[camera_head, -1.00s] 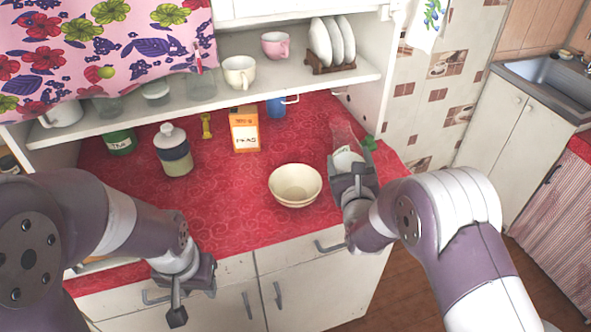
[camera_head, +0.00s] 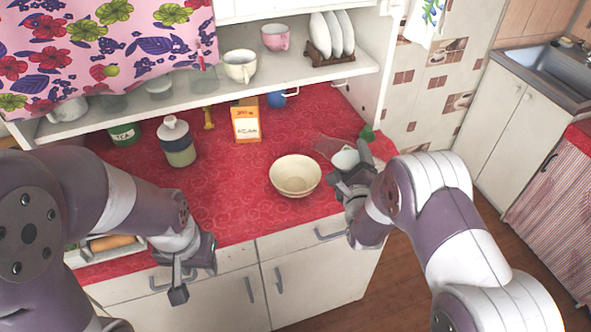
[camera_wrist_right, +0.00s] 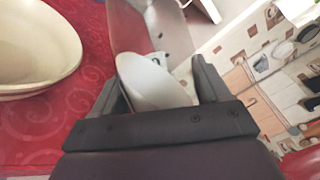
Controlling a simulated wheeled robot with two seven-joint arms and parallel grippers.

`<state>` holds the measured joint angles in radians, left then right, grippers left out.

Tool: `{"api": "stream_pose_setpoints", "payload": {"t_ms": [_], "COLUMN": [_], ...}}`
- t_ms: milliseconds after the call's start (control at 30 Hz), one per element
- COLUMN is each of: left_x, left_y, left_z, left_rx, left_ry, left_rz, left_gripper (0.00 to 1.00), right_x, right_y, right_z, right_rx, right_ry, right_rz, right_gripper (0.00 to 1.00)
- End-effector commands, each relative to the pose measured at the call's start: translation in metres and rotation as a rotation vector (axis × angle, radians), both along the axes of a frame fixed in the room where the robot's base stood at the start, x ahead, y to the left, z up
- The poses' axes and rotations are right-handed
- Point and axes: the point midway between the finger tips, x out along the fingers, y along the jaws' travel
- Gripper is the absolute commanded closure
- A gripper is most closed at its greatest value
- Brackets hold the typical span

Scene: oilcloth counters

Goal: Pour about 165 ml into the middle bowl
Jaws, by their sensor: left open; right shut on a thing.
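A cream bowl (camera_head: 295,177) stands upright on the red counter, and its rim shows at the left of the right wrist view (camera_wrist_right: 36,45). No other bowl is in view. My right gripper (camera_wrist_right: 157,88) is shut on a clear glass vessel (camera_head: 328,147) with something white (camera_wrist_right: 150,82) in its lower part, apparently liquid. In the head view the vessel leans left, its far end behind and right of the bowl. I see no stream, and the bowl looks empty. My left gripper (camera_head: 187,278) is open and empty in front of the counter's left part.
A bottle with a grey-white cap (camera_head: 176,142), an orange carton (camera_head: 246,122), a green tin (camera_head: 124,134) and a blue mug (camera_head: 278,99) stand behind the bowl. Cups and a plate rack (camera_head: 330,58) are on the shelf above.

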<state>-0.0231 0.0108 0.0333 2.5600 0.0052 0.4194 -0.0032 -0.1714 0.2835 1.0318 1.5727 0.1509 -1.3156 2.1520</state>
Motion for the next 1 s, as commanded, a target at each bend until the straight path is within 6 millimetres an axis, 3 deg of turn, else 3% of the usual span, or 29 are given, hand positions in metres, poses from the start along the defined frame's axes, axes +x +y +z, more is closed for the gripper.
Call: {"api": "stream_pose_setpoints", "payload": {"t_ms": [500,1000], "left_x": [0.000,0.000], "left_y": [0.000,0.000], "left_z": [0.002,0.006], "left_rx": [0.000,0.000], "left_ry": [0.000,0.000], "left_rz": [0.000,0.000], "left_gripper": [0.57,0.57], "right_x": [0.001,0.001], "right_y": [-0.010,0.000], "right_z": [-0.016,-0.007], "right_rx": [-0.298,-0.405], "right_ry": [-0.013,-0.017], "right_rz": [-0.001,-0.001], "right_gripper": [0.84,0.84]}}
